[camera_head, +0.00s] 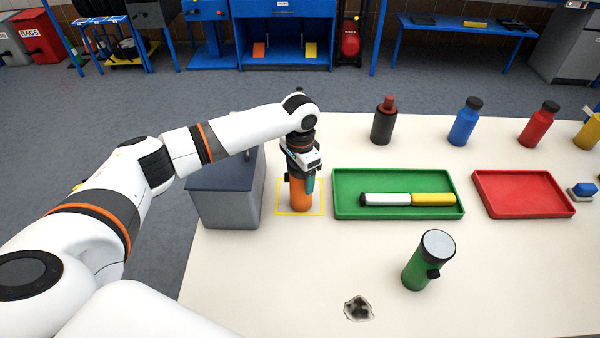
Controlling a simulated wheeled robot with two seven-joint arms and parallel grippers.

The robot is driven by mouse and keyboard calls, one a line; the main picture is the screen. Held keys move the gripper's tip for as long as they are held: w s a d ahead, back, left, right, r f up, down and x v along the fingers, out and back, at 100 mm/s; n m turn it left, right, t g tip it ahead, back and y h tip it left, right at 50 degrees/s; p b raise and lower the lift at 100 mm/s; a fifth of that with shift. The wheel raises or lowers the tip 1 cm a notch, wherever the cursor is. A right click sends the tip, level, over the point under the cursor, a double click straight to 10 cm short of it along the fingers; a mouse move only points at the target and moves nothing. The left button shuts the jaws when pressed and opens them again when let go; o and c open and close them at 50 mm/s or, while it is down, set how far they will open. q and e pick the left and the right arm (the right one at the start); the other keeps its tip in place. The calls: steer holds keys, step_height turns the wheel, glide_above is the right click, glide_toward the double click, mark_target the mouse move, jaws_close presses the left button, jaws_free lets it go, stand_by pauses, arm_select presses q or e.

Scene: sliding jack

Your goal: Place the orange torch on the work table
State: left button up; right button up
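The orange torch (299,198) is upright at the yellow square outline (321,212) on the pale work table (275,285). My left gripper (301,181) points down over the torch, with its fingers at the torch's upper part. It looks shut on the torch. The gripper and wrist hide the torch's top. The torch's base looks at or very near the table surface; any small gap cannot be told. My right gripper is not in view.
A grey bin (225,205) stands close left of the torch. A green tray (345,211) holding a white-and-yellow object (405,199) lies close right. A red tray (520,209), several bottles at the back, a green torch-like object (424,265) and a dark patch (358,308) are also on the table.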

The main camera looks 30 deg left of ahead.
arm_select(q)
steer(key=shift+o, duration=1)
step_height(320, 180, up, 12)
steer(key=shift+r+b, duration=0.2)
steer(key=shift+b, duration=0.5)
